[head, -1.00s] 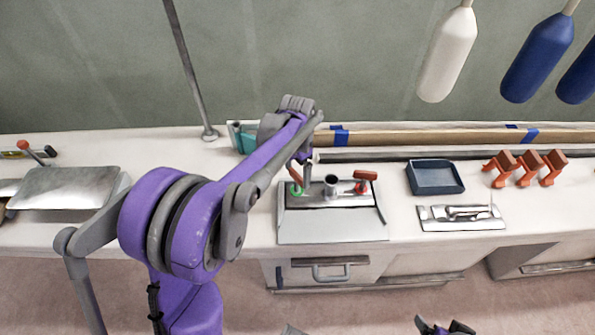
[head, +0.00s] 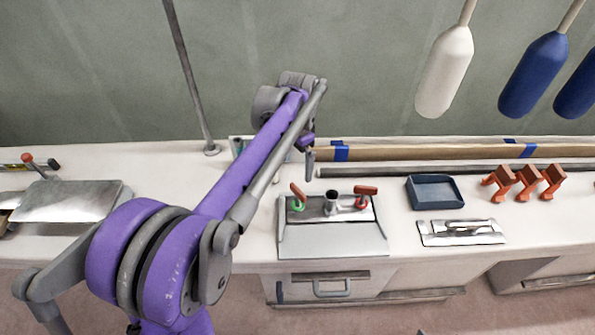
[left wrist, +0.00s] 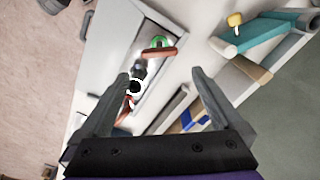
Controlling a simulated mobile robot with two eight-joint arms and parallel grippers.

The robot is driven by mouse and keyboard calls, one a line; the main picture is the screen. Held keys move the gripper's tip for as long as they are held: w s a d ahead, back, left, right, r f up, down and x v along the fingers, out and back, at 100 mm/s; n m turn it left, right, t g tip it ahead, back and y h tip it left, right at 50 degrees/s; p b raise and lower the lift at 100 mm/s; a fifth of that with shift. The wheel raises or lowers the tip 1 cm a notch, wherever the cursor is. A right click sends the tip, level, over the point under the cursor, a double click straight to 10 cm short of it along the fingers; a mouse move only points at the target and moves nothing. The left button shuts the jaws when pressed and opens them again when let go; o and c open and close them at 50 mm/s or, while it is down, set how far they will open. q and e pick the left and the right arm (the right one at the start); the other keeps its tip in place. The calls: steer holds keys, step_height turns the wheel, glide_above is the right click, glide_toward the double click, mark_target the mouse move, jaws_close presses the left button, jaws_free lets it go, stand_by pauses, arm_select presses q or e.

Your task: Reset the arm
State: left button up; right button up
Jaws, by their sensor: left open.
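My left arm reaches across the bench from the left, with its gripper (head: 308,164) in the air above and behind the grey valve panel (head: 330,240). In the left wrist view the two fingers (left wrist: 160,78) are spread wide, with nothing held between them. The panel carries a red-handled valve with a green ring (head: 298,197), a grey pipe stub (head: 331,199) and a red-handled valve with a red ring (head: 364,198). The green ring also shows in the left wrist view (left wrist: 159,41). My right gripper is not clearly seen in either view.
A dark blue tray (head: 436,193), a metal plate with tools (head: 462,232) and orange clamps (head: 522,182) lie to the right. A long wooden beam (head: 430,152) runs along the back. White (head: 445,72) and blue (head: 535,72) fenders hang above. A metal box (head: 70,201) is at left.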

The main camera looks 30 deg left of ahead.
arm_select(q)
steer(key=shift+r, duration=0.25)
stand_by(0.3)
steer(key=s+d+n+t+p, duration=0.1)
steer(key=s+d, duration=0.2)
steer(key=s, duration=0.3)
steer(key=s+d+f+n+t+p, duration=0.1)
steer(key=s+d+n+t+p, duration=0.1)
steer(key=s+d, duration=0.2)
steer(key=s+d+f+n+t+p, duration=0.1)
steer(key=s+d+t+p, duration=0.1)
steer(key=s, duration=0.8)
steer(key=shift+s+d, duration=0.25)
steer(key=shift+d, duration=0.5)
